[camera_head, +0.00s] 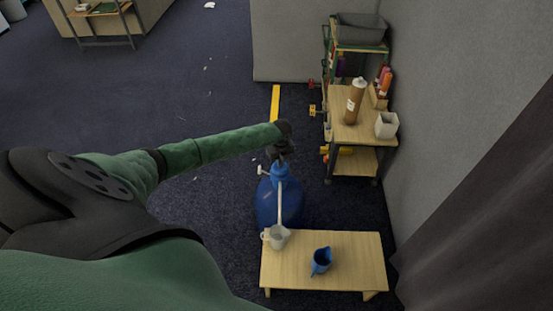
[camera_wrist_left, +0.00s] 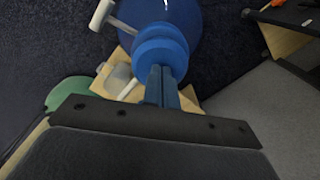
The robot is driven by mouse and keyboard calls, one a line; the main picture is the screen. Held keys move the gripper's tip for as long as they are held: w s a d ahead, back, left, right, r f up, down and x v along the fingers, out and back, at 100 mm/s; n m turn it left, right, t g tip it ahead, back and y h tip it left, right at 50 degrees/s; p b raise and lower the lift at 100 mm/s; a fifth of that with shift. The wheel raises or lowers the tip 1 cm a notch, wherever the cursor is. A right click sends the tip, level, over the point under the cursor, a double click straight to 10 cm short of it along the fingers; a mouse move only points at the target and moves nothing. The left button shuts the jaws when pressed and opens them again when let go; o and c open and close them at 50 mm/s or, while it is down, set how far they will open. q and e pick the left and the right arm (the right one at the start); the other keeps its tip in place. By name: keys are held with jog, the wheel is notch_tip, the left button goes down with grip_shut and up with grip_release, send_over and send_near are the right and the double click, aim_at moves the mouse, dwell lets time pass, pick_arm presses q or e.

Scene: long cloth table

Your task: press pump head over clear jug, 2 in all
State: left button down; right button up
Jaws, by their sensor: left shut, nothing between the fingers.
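A large blue bottle (camera_head: 268,205) stands behind the low wooden table, with a blue pump head (camera_head: 280,172) on top. A long white spout (camera_head: 280,205) runs from the pump toward the clear jug (camera_head: 277,238) at the table's left back corner. My left gripper (camera_head: 280,157) is shut and empty, pointing down at the top of the pump head; contact is unclear. In the left wrist view, the shut fingers (camera_wrist_left: 161,78) overlap the blue pump head (camera_wrist_left: 160,45), and the jug (camera_wrist_left: 118,80) is partly hidden. My right gripper is out of view.
A white side tap (camera_head: 263,170) sticks out left of the pump. A shelf cart (camera_head: 360,130) with a brown bottle stands at right, near the wall.

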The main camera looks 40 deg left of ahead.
pick_arm(q)
jog(key=shift+r+p, duration=1.4)
jog(key=shift+r, duration=0.55)
notch_tip(320, 180, up, 6)
jog(key=p, duration=0.4)
jog(key=shift+p, duration=0.3)
